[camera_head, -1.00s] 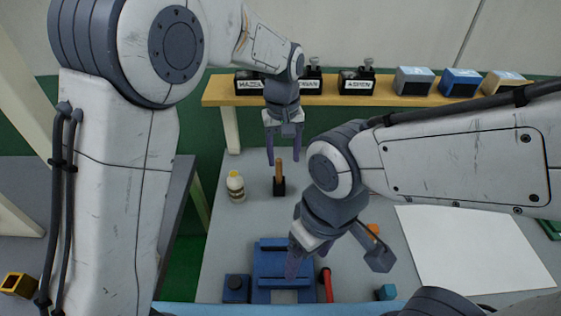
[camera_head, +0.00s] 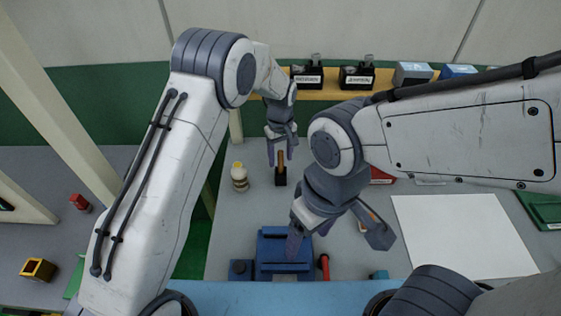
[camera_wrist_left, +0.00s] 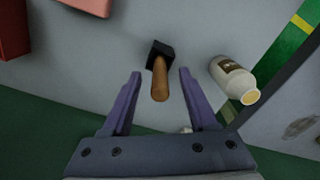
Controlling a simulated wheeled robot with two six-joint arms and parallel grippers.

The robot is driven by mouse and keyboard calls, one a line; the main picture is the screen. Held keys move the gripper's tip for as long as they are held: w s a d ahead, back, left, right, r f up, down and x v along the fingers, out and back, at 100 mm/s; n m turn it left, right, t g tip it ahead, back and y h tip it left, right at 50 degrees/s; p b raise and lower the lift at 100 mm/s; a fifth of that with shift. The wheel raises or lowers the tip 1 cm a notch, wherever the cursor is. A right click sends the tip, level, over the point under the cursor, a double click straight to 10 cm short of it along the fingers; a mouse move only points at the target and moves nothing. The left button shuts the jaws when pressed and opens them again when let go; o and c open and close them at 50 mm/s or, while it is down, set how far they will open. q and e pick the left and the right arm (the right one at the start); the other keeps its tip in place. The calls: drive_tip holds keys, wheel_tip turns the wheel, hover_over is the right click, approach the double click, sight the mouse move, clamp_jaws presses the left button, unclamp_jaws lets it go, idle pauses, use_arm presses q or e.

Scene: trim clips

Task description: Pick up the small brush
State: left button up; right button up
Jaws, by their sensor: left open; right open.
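The small brush (camera_head: 281,170) stands upright on the grey table, with a brown wooden handle above a black head. In the left wrist view the brush (camera_wrist_left: 160,78) shows its handle pointing toward the gap between the fingers. My left gripper (camera_head: 282,155) is open, its fingers pointing down on either side of the handle's top. In its wrist view the left gripper (camera_wrist_left: 158,92) is empty and does not visibly touch the handle. My right gripper (camera_head: 338,240) is open and empty, lower in the head view, above the table near a blue fixture.
A white bottle with a yellow cap (camera_head: 240,178) stands left of the brush. A blue fixture (camera_head: 285,250) and a red-handled tool (camera_head: 324,266) lie near the front. A white sheet (camera_head: 460,235) covers the right. A wooden shelf (camera_head: 330,88) holds labelled boxes behind.

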use_arm(q)
drive_tip(key=shift+f, duration=0.9)
clamp_jaws()
wheel_tip(320, 180, up, 10)
drive_tip(key=b, duration=0.3)
